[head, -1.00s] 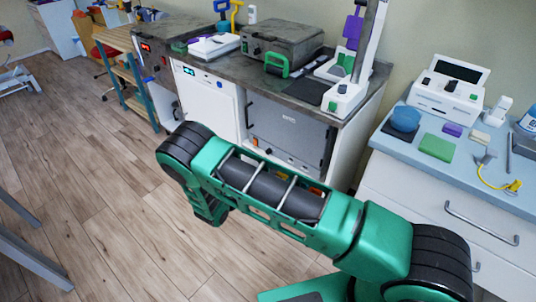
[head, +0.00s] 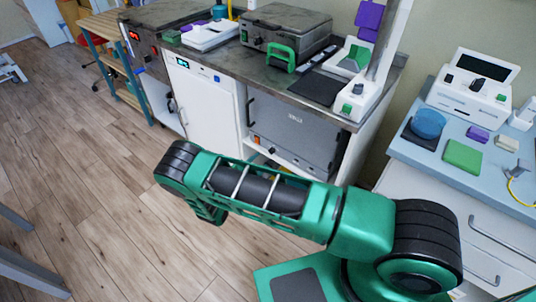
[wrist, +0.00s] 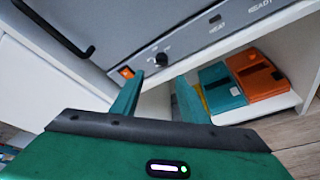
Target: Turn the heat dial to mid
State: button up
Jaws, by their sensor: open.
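The heat dial (wrist: 162,59) is a small black knob on the lower front panel of a grey cabinet. It is in the upper middle of the wrist view, just beyond my fingertips; its setting is too small to read. An orange-lit switch (wrist: 126,72) is to its left, and the label HEAT is printed to its right. My gripper (wrist: 155,88) is open and empty, its two green fingers pointing at the panel, apart from the dial. In the head view the grey cabinet (head: 294,125) sits under the counter, and my arm hides my gripper's fingers.
A black bar handle (wrist: 55,28) is on the cabinet front. Below the panel is an open white shelf with a teal box (wrist: 220,88) and an orange box (wrist: 257,75). A white drawer unit (head: 425,195) stands to the right. The wooden floor (head: 90,170) at left is clear.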

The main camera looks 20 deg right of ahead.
aim_at(270, 152)
jog(key=x, duration=0.8)
jog(key=shift+d, duration=0.45)
jog(key=c, duration=1)
